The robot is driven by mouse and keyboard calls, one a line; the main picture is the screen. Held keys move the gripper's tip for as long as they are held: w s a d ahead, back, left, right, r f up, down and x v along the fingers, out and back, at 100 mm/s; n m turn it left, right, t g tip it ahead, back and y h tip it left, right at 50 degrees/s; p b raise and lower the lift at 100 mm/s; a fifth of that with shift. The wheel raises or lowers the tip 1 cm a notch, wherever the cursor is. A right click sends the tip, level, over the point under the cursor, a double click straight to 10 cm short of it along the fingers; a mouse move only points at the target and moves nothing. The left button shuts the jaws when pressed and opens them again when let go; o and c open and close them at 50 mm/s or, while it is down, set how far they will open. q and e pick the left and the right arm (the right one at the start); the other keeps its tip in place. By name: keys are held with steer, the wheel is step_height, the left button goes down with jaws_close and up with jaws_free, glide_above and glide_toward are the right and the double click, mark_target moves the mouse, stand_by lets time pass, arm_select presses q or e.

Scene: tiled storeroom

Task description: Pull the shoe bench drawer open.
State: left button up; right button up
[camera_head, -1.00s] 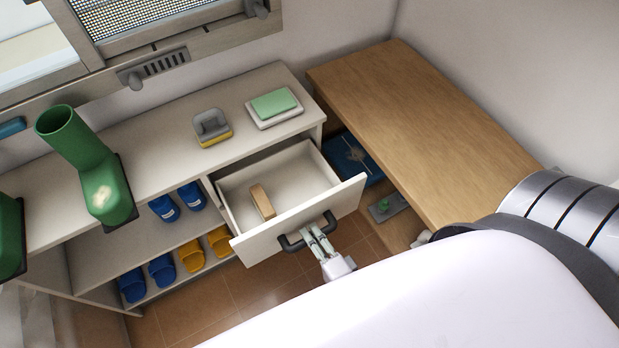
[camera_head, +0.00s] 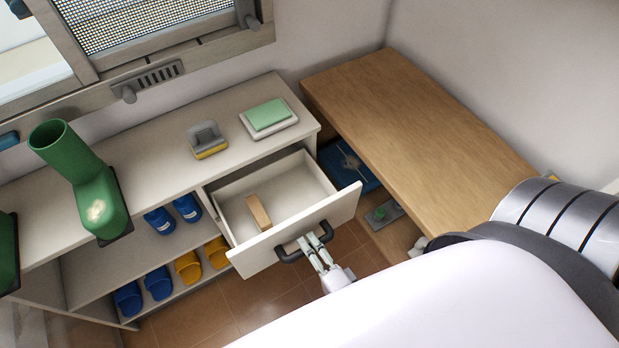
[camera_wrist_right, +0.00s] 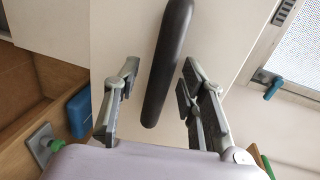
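The shoe bench (camera_head: 130,170) stands against the wall. Its white drawer (camera_head: 290,190) is pulled well out and its inside shows. The drawer front carries a dark bar handle (camera_head: 290,258), which also shows in the right wrist view (camera_wrist_right: 167,62). My right gripper (camera_head: 312,241) is at the handle. In the right wrist view its two fingers (camera_wrist_right: 157,85) stand on either side of the bar with visible gaps, so it is open around the handle. My left gripper is not in view.
A wooden block (camera_head: 259,212) lies in the drawer. Green boots (camera_head: 88,190), a grey-yellow brush (camera_head: 207,140) and a green item (camera_head: 268,113) are on the bench top. Blue and yellow slippers (camera_head: 188,267) fill the shelves. A wooden bench (camera_head: 410,120) is close on the right.

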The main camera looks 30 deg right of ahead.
steer(key=s+r, duration=0.2)
steer(key=s, duration=0.9)
steer(key=shift+d, duration=0.2)
